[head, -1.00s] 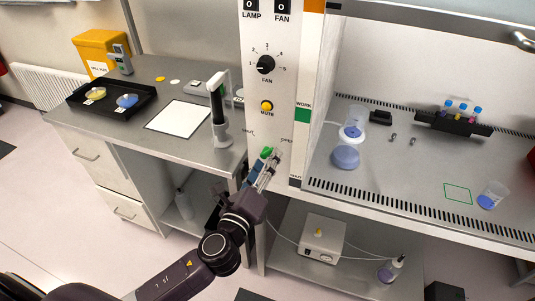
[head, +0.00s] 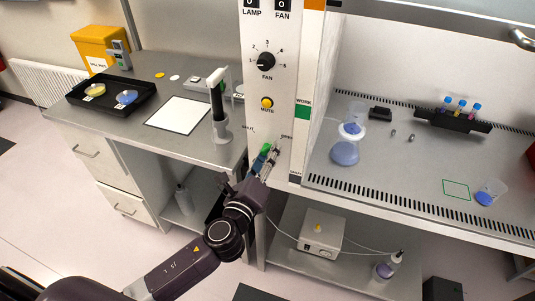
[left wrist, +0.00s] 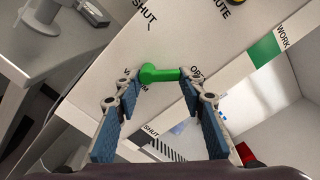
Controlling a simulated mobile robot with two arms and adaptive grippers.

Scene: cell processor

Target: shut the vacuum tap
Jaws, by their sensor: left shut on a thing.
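The vacuum tap is a green handle (head: 266,148) low on the white control panel, under the yellow MUTE button. It lies between printed SHUT and OPEN marks. In the left wrist view, the green handle (left wrist: 160,73) points from its round hub toward the OPEN mark, and the SHUT mark is above it. My left gripper (head: 265,163) is at the panel, and its blue-padded fingers (left wrist: 160,82) are shut on the handle, one fingertip at each end. The fingers partly hide the handle in the head view. My right gripper is in neither view.
The panel carries a FAN dial (head: 265,61) and a MUTE button (head: 267,103) above the tap. The cabinet's work surface (head: 410,165) is to the right. A grey bench (head: 150,95) with a black tray is to the left. A white pump box (head: 320,236) stands below.

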